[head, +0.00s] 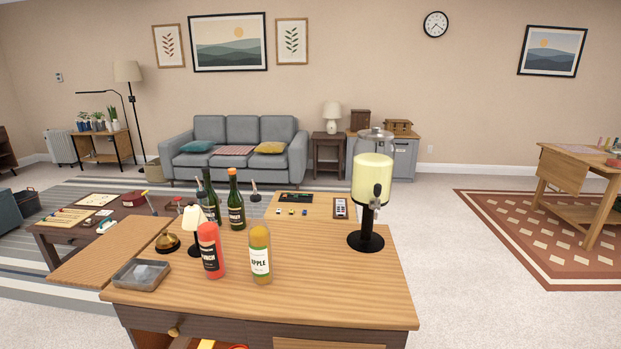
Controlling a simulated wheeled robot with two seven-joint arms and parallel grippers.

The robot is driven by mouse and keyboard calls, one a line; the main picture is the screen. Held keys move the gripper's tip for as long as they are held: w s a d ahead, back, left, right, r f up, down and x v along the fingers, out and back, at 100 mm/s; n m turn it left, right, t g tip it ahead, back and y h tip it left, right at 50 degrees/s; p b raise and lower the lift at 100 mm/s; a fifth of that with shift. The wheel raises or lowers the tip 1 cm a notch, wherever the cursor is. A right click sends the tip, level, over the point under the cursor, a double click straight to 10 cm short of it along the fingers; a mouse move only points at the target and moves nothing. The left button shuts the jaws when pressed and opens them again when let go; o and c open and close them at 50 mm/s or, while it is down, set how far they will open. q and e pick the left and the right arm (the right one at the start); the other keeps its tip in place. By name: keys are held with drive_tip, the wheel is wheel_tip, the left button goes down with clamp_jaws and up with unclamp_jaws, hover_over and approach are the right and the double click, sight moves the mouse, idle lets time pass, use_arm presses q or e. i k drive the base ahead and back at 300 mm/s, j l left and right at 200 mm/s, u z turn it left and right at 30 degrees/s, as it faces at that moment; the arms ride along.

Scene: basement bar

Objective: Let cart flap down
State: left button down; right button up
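The bar cart (330,290) stands right in front of me, with a light wood top and a dark body. A wooden flap (105,255) sticks out from the left edge of its top and looks about level with it. The flap's upper face looks bare. What holds it up underneath is hidden. Neither of my grippers is in view.
On the cart top are a grey tray (141,274) near the flap edge, a brass bell (168,243), a small lamp (194,228), several bottles (260,256) and a drink dispenser (371,185). A low table (60,240) stands behind the flap. Carpet at right (480,290) is clear.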

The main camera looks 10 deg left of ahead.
sight(94, 267)
drive_tip(key=u, duration=1.6)
